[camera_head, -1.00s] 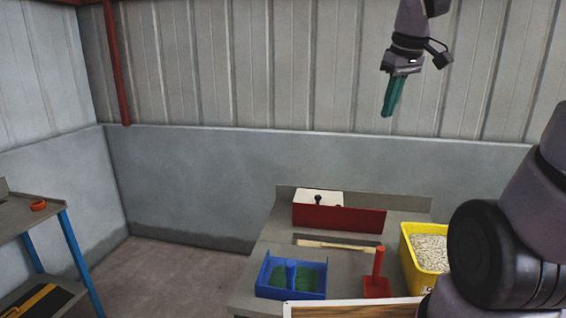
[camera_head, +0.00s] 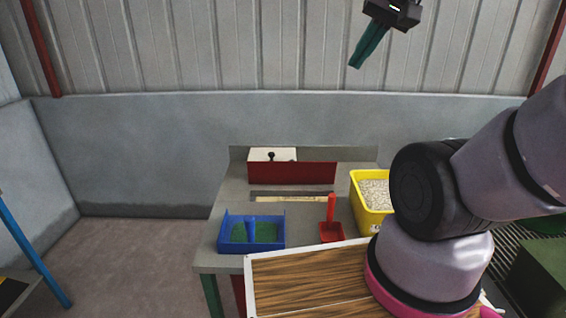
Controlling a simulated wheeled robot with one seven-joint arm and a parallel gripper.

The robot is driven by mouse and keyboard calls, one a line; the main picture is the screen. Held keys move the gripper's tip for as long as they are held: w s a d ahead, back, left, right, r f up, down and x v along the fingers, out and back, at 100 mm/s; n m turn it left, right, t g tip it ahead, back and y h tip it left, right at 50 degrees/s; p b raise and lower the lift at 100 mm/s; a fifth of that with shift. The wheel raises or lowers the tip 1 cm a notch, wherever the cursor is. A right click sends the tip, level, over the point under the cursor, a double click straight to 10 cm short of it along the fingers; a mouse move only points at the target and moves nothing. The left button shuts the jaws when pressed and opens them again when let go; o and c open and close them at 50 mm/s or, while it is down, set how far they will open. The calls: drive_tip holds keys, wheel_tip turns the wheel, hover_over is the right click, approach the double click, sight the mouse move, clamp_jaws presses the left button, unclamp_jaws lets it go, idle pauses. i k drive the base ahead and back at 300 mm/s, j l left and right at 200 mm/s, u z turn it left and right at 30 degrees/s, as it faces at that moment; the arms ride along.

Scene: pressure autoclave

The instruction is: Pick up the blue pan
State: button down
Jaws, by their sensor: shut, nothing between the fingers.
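The blue pan (camera_head: 222,238) is on the front left of the grey workbench (camera_head: 228,190). It is a shallow open box with raised sides, green inside, and a blue upright piece in its middle. My gripper (camera_head: 357,63) is high up against the wall, above and to the right of the pan in the picture. Its teal fingers are together, pointing down and left, and hold nothing. It is far from the pan, and nothing covers the pan.
A red scoop (camera_head: 331,228) stands right of the pan. Behind are a red box (camera_head: 290,173) with a pale top and a light wooden strip (camera_head: 290,199). A yellow bin (camera_head: 366,222) of pale pellets is at right. A white-edged wooden surface (camera_head: 300,280) lies in front.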

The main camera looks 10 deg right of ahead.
sight(239, 235)
drive_tip(key=k+j+z, duration=0.7)
drive_tip(key=j, duration=0.25)
drive_tip(key=j+z, duration=0.15)
drive_tip(key=j, duration=0.3)
drive_tip(key=k+j+z, duration=0.15)
drive_tip(key=j, duration=0.25)
drive_tip(key=k+j+z, duration=0.15)
drive_tip(key=j, duration=0.2)
drive_tip(key=j+z, duration=0.25)
drive_tip(key=j, duration=0.4)
drive_tip(key=j+z, duration=0.3)
drive_tip(key=j, duration=0.35)
drive_tip(key=i+j+z, duration=0.25)
drive_tip(key=j, duration=0.45)
drive_tip(key=j+z, duration=0.3)
drive_tip(key=j, duration=0.4)
drive_tip(key=j+z, duration=0.25)
drive_tip(key=j, duration=0.5)
drive_tip(key=j+z, duration=0.4)
drive_tip(key=j, duration=0.8)
drive_tip(key=j+z, duration=0.45)
drive_tip(key=j, duration=0.75)
